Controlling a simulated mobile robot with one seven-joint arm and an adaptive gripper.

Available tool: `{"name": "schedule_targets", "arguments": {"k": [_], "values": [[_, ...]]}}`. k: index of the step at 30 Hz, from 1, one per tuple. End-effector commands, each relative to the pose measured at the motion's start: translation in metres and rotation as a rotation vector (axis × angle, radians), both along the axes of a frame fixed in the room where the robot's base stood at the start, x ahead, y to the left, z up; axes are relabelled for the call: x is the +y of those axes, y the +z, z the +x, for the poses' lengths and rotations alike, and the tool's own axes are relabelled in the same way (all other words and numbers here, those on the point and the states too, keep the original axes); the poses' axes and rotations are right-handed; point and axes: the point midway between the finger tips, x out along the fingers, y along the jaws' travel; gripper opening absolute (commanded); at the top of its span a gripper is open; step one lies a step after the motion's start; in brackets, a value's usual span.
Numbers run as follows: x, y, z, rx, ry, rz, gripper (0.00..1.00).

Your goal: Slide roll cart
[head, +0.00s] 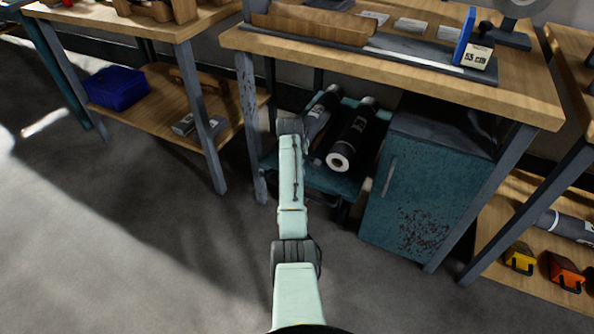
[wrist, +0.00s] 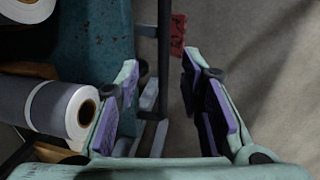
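The roll cart (head: 345,187) is a low teal cart under the middle workbench, loaded with dark grey rolls (head: 358,133). In the wrist view, its teal panel (wrist: 97,35) shows at upper left, and a grey roll with a brown core (wrist: 62,108) lies left of my gripper. My gripper (wrist: 160,70) is open, with purple pads on both fingers. A dark upright bar (wrist: 164,50) shows in the gap between the fingertips; I cannot tell whether they touch it. In the head view, my arm reaches to the cart's left side and hides the fingers.
A teal cabinet (head: 425,185) stands just right of the cart. The workbench's grey leg (head: 250,125) is close on the left. A shelf with a blue box (head: 118,88) is farther left. The floor in front (head: 185,260) is clear.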

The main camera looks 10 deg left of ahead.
Motion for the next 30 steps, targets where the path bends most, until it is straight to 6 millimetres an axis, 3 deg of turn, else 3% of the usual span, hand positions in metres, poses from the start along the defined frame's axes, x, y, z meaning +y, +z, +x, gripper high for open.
{"name": "schedule_targets", "arguments": {"k": [3,9,25,28,30], "values": [[0.001,0.020,-0.003,-0.002,0.000,0.000,0.35],[0.002,0.036,-0.007,-0.001,0.000,-0.001,0.35],[0.003,0.039,-0.006,-0.005,0.000,0.000,0.35],[0.016,0.052,0.002,-0.063,0.003,0.013,0.35],[0.036,0.072,0.014,-0.153,0.006,0.037,0.35]]}}
